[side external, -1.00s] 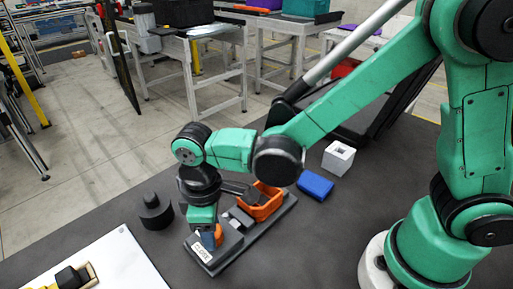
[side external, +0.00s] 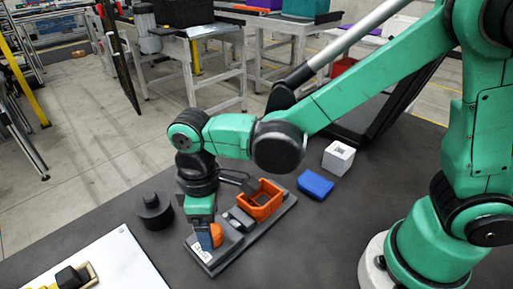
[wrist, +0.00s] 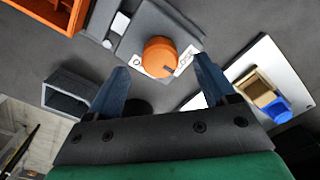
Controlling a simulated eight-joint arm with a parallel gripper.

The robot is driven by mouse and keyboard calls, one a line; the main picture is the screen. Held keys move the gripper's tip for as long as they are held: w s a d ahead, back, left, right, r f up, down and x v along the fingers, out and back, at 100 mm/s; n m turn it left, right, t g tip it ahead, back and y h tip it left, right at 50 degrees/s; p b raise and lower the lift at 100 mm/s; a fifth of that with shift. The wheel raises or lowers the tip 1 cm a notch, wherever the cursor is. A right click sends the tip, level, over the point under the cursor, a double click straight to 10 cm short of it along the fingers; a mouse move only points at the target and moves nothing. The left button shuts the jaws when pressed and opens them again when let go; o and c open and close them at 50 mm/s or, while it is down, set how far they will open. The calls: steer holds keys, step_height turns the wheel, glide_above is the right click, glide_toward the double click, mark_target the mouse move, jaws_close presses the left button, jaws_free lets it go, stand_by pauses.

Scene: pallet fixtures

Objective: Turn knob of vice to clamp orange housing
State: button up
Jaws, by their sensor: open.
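The vice is a long grey fixture (side external: 237,251) on the dark table. The orange housing (side external: 262,199), an open box, sits at its far end; part of it shows at the upper left of the wrist view (wrist: 48,13). The round orange knob (side external: 217,235) is at the near end, beside a white label. In the wrist view the knob (wrist: 160,55) carries a dark mark on its right side. My gripper (wrist: 160,67) is open, with its blue fingers on either side of the knob in that view. Whether they touch it cannot be told.
A blue block (side external: 315,184) and a white hollow cube (side external: 338,160) lie beyond the housing. A dark stepped cylinder (side external: 155,211) stands left of my gripper. A white board (side external: 110,268) with a small bin is at the front left. A grey hollow box (wrist: 68,94) shows in the wrist view.

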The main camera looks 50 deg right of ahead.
mark_target(214, 227)
steer(key=shift+r, duration=1.85)
steer(key=shift+d+r, duration=0.15)
steer(key=shift+d, duration=0.15)
steer(key=d+r+m+t, duration=0.2)
steer(key=d+m+t, duration=0.1)
steer(key=d, duration=0.5)
steer(key=s+d+r+m+t, duration=0.1)
steer(key=d+r+m+t, duration=0.1)
steer(key=d+m+t, duration=0.2)
steer(key=d+m, duration=0.2)
steer(key=d, duration=0.2)
steer(key=shift+s, duration=0.15)
